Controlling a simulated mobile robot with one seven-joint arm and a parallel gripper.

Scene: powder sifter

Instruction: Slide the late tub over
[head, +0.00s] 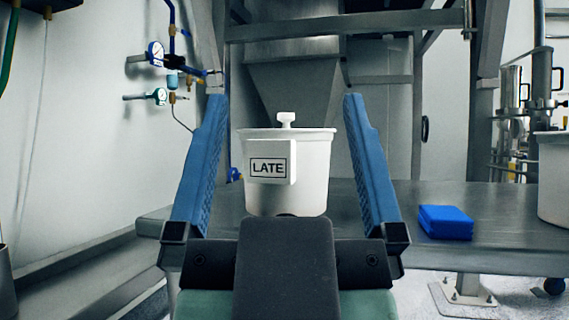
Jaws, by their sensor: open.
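The white tub (315,175) labelled LATE stands upright in the middle of the head view. It has a lid with a small white knob, and its label plate faces me. The grey metal table (425,199) extends on both sides of it. My gripper (284,106) is open, with one blue finger to the left of the tub and the other to the right. I see a gap between each finger and the tub. The tub's lower front is partly hidden by my gripper's body, so I cannot tell how deep it sits between the fingers.
A folded blue cloth or pad (445,222) lies on the table to the right. Another white container (553,180) stands at the right edge, cut off by the frame. Pressure gauges (156,53) and pipes are on the left wall. A steel hopper (290,85) is behind.

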